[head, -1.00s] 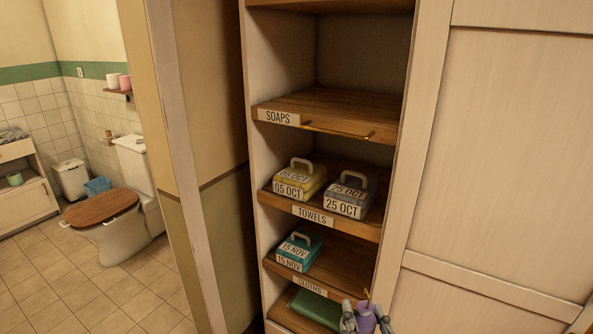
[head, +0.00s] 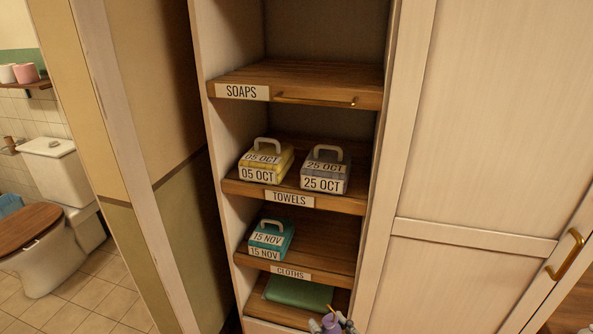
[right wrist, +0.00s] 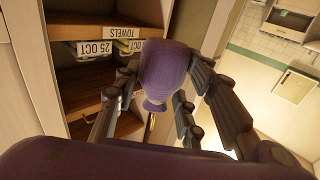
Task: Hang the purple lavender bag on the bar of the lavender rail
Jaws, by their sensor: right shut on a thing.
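The purple lavender bag (head: 328,322) shows at the bottom edge of the head view. In the right wrist view the bag (right wrist: 164,68) is between the dark fingers of my right gripper (right wrist: 157,103). My right gripper (head: 333,327) is shut on it, in front of the wardrobe and low, near the bottom shelf. A thin brass bar (head: 315,99), which looks like the lavender rail, runs along the front edge of the SOAPS shelf (head: 335,78), well above the gripper. Nothing hangs on the visible bar. My left gripper is not in view.
Yellow (head: 266,161) and grey (head: 325,170) bundles with handles stand on the TOWELS shelf. A teal bundle (head: 271,239) stands on the shelf labelled CLOTHS, above a green folded item (head: 298,291). The SOAPS shelf is empty. A closed door panel (head: 485,120) lies to the right.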

